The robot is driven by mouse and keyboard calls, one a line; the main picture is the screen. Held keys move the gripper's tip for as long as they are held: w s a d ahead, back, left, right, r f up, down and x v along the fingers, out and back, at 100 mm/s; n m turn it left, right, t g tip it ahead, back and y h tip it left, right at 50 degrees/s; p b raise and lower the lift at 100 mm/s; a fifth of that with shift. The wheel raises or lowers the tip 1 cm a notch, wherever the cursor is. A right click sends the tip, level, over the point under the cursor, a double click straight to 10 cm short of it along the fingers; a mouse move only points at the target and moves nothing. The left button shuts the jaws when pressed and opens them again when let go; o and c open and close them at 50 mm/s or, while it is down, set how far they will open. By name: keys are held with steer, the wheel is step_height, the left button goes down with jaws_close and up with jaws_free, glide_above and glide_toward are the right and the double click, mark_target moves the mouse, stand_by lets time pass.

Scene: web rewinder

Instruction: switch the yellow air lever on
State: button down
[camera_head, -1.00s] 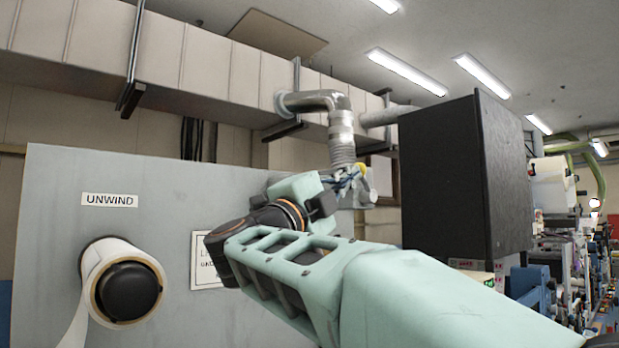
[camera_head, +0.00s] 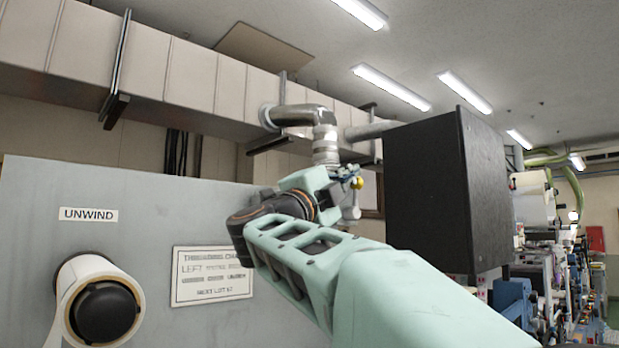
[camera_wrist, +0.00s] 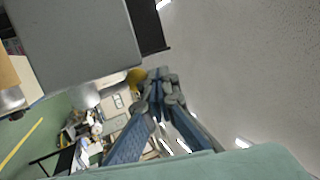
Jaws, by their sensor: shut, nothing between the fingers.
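The yellow lever shows as a small yellow knob (camera_head: 357,183) at the end of my arm in the head view, below the silver duct elbow. In the wrist view a yellow rounded part (camera_wrist: 137,76) is just left of my fingertips. My gripper (camera_wrist: 160,82) is shut and empty there, its fingers close beside the yellow part. I cannot tell whether they touch. In the head view my gripper (camera_head: 345,174) is small and partly hidden by my own wrist. The lever's handle position and its mounting cannot be made out.
A grey panel (camera_head: 130,205) with an UNWIND label and a white notice (camera_head: 212,276) stands at left. A roll (camera_head: 100,300) sticks out of it. A large black box (camera_head: 430,195) hangs right of my gripper. Ducting (camera_head: 180,85) runs overhead.

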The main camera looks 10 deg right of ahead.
steer(key=shift+w+d+r+p, duration=0.15)
steer(key=shift+w+d+p, duration=0.5)
steer(key=shift+d+p, duration=0.2)
steer(key=shift+d, duration=0.1)
steer(key=shift+w+d+g+p, duration=0.15)
steer(key=shift+d+g+p, duration=0.15)
steer(key=shift+p, duration=0.3)
steer(key=shift+w+d+y, duration=0.1)
steer(key=shift+w+y, duration=0.05)
steer(key=shift+y, duration=0.35)
steer(key=shift+g, duration=0.3)
steer(key=shift+r+p, duration=0.1)
steer(key=shift+p, duration=0.35)
